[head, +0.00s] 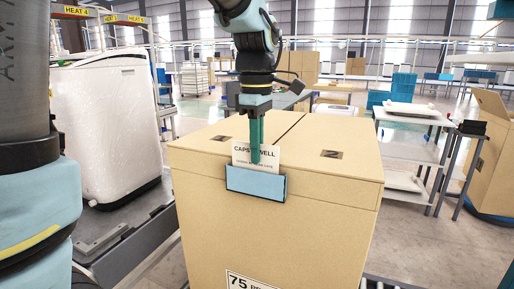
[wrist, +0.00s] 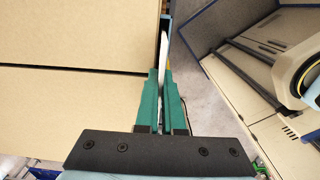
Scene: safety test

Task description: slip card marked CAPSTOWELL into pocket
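A white card (head: 240,155) shows "CAPS…WELL" in the head view, its middle letters covered by a green finger. My gripper (head: 256,160) points straight down with its green fingers closed on the card. In the wrist view the card (wrist: 163,50) is a thin white edge between the fingers of my gripper (wrist: 162,75). The light blue pocket (head: 256,183) is on the front face of a large cardboard box, near its top edge. The card stands upright at the pocket's mouth. Its lower edge is hidden by the pocket front, and I cannot tell how deep it sits.
The large cardboard box (head: 285,235) fills the middle, its top flat with a seam. A white rounded appliance (head: 108,125) stands at left. A shelf table (head: 415,118) and another open carton (head: 492,160) are at right. The floor between is clear.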

